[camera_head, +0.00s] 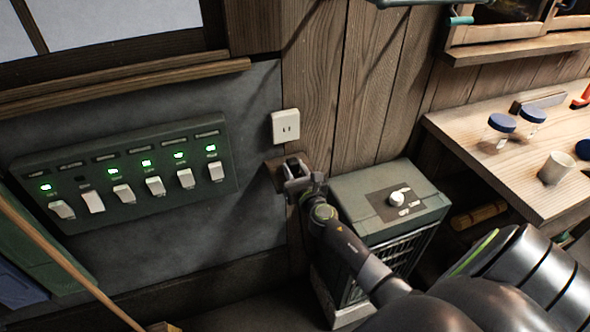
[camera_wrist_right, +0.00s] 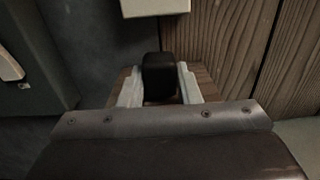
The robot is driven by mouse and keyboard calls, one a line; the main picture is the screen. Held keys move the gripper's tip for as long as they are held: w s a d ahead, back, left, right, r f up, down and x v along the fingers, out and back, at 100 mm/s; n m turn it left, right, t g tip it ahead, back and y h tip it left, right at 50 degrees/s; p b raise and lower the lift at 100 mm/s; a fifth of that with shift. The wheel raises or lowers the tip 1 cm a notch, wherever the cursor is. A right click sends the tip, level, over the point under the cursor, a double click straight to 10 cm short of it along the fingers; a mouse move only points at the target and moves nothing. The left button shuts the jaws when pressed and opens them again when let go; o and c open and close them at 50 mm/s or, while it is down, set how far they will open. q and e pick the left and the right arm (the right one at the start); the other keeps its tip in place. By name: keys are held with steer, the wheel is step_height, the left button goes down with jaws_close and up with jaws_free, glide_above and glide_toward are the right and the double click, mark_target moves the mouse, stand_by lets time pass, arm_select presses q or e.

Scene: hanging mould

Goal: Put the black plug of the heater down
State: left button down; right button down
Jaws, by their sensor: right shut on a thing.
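My right gripper (camera_head: 295,171) is shut on the black plug (camera_wrist_right: 159,77). The plug shows between the two fingers in the right wrist view, below the white wall socket (camera_wrist_right: 155,7). In the head view the socket (camera_head: 286,126) is on the wall just above the gripper, and its slots are bare. The plug is apart from the socket. The green heater (camera_head: 390,205) with a white knob on top stands on the floor to the right of the gripper, partly behind my right arm. I cannot make out the heater's cord. My left gripper is not in view.
A green switch panel (camera_head: 130,172) with several switches and green lights is on the wall at the left. A wooden workbench (camera_head: 530,170) at the right holds jars with blue lids and a cup (camera_head: 556,168). A wooden pole (camera_head: 70,262) leans at lower left.

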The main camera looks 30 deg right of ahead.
steer(key=shift+f, duration=0.3)
steer(key=c, duration=1.1)
jaws_free()
steer(key=shift+o, duration=0.2)
steer(key=shift+r, duration=0.15)
steer(key=shift+r+p, duration=0.55)
steer(key=shift+r, duration=0.05)
steer(key=v, duration=1.2)
steer(key=shift+f, duration=0.15)
